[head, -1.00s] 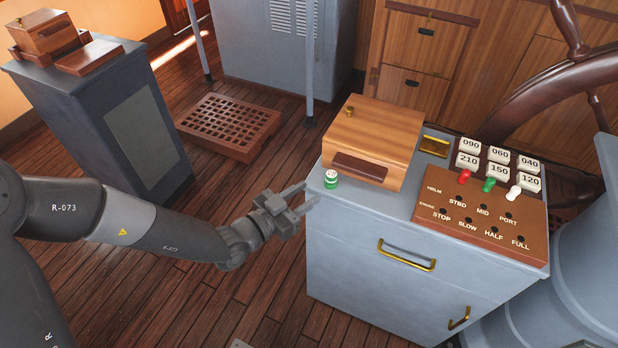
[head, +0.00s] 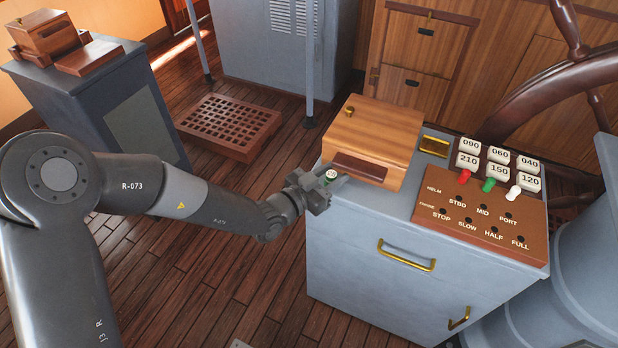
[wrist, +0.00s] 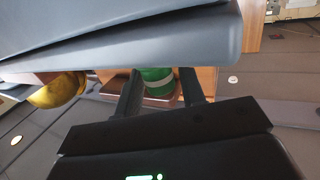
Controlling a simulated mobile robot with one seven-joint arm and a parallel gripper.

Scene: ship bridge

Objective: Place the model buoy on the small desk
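The model buoy, a small green and white piece (head: 330,176), stands at the left edge of the grey cabinet top (head: 398,212), beside a wooden box. My gripper (head: 335,182) is at the cabinet edge with its fingers on either side of the buoy. In the wrist view the green buoy (wrist: 157,84) shows between the two fingers (wrist: 160,88), with a slim gap on the right. The fingers look open around it, and its lower part is partly hidden. I cannot tell which furniture is the small desk; a dark grey pedestal (head: 140,125) stands at the left.
A wooden box with a dark front strip (head: 375,140) is close to the gripper. A sloped lever panel (head: 480,210) and numbered white blocks (head: 497,165) fill the cabinet's right side. The pedestal carries a wooden box (head: 45,32). A floor grating (head: 230,125) lies between.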

